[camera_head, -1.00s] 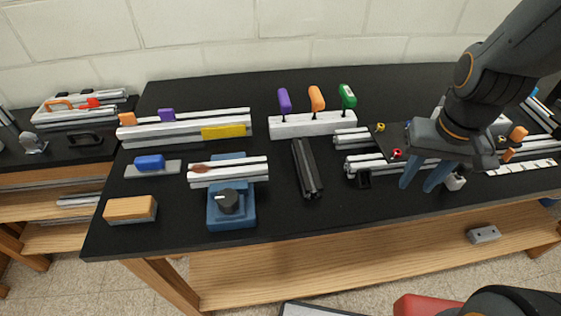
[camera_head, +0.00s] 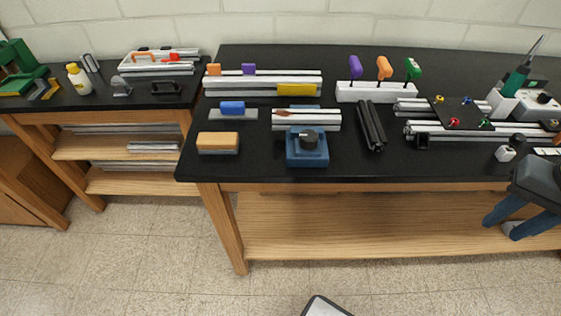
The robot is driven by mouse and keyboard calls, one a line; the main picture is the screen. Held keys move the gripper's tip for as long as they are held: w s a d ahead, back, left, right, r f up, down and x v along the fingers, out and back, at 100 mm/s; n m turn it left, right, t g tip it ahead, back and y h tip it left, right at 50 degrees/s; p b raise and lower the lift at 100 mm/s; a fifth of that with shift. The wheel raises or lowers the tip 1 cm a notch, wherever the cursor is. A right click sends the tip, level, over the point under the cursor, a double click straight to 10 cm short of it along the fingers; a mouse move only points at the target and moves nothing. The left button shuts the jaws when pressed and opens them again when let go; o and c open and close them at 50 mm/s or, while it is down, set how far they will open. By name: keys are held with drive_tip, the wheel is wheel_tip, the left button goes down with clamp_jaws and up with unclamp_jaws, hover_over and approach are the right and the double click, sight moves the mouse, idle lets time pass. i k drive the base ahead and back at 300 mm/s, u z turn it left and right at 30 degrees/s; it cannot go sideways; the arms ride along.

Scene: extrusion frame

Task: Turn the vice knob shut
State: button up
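The blue vice (camera_head: 306,158) stands near the front edge of the black table, left of the middle. Its round black knob (camera_head: 308,141) sits on top at the front; the knob's marking is too small to read. Silver extrusion bars (camera_head: 318,118) lie across the vice's back part; I cannot tell whether the jaws touch them. My gripper (camera_head: 499,229) is at the far right, in front of the table edge, well away from the knob. Its two blue fingers point down and stand apart, with nothing visibly held.
A wood-topped block (camera_head: 218,142) and a blue-handled piece (camera_head: 232,110) lie left of the vice. Dark extrusions (camera_head: 371,126) lie to its right. A white holder (camera_head: 376,92) with three coloured handles stands behind. The floor in front (camera_head: 400,285) is mostly clear.

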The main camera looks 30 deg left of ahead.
sight(307, 138)
drive_tip(key=k, duration=0.65)
drive_tip(key=u, duration=1.6)
drive_tip(key=i, duration=0.5)
drive_tip(key=u, duration=0.05)
